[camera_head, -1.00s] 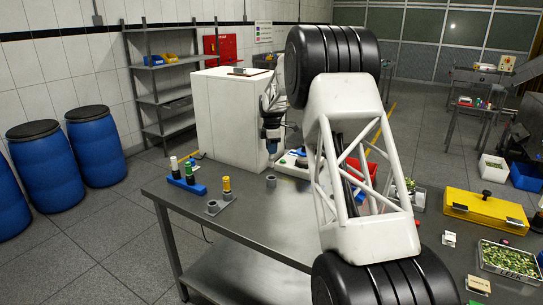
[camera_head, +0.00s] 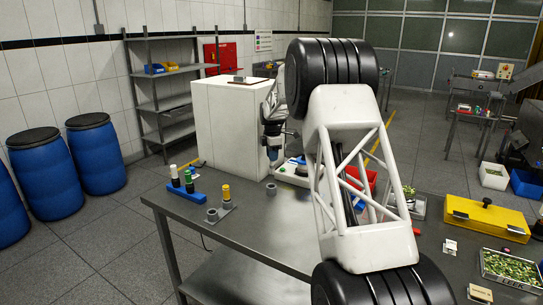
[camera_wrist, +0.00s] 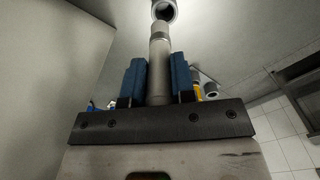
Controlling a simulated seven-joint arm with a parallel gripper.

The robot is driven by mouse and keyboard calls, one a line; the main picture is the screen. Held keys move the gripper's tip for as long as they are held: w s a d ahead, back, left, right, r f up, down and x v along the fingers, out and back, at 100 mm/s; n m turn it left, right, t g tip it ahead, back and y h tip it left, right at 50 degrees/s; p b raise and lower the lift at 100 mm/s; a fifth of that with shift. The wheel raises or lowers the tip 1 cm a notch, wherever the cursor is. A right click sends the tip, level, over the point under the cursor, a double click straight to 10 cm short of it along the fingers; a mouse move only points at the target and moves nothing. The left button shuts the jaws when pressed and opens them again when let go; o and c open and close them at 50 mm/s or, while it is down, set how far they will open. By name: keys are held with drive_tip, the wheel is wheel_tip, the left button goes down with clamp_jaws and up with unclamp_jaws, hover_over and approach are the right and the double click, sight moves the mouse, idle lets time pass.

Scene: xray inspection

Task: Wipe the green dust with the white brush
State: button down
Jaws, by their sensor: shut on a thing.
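My gripper (camera_wrist: 158,85) has two blue fingers, which are shut on a pale grey cylinder (camera_wrist: 160,55) in the wrist view. The cylinder sticks out past the fingertips. I cannot tell for sure whether it is the white brush, and no bristles show. In the head view my gripper (camera_head: 272,153) hangs in front of the white cabinet, over the back of the metal table (camera_head: 265,235). A small grey ring cup (camera_head: 271,188) stands on the table below it. A cup also shows past the cylinder's end in the wrist view (camera_wrist: 164,10). I cannot make out green dust.
A blue rack (camera_head: 186,193) with white-topped and green pieces stands at the table's left. A yellow box (camera_head: 487,215) and a tray of green bits (camera_head: 510,268) lie right. The table's front left is clear.

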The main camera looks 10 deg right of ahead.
drive_tip(key=w+d+f+n, duration=0.3)
drive_tip(key=w+d+n, duration=0.1)
drive_tip(key=w, duration=0.1)
drive_tip(key=shift+d, duration=0.25)
idle(0.6)
drive_tip(key=shift+f, duration=2.75)
drive_tip(key=shift+f, duration=0.8)
idle(1.0)
drive_tip(key=shift+s, duration=0.15)
drive_tip(key=shift+s+d, duration=0.65)
drive_tip(key=shift+d, duration=0.1)
drive_tip(key=shift+s+d, duration=0.2)
idle(0.4)
drive_tip(key=shift+s+d, duration=0.55)
drive_tip(key=shift+s, duration=0.05)
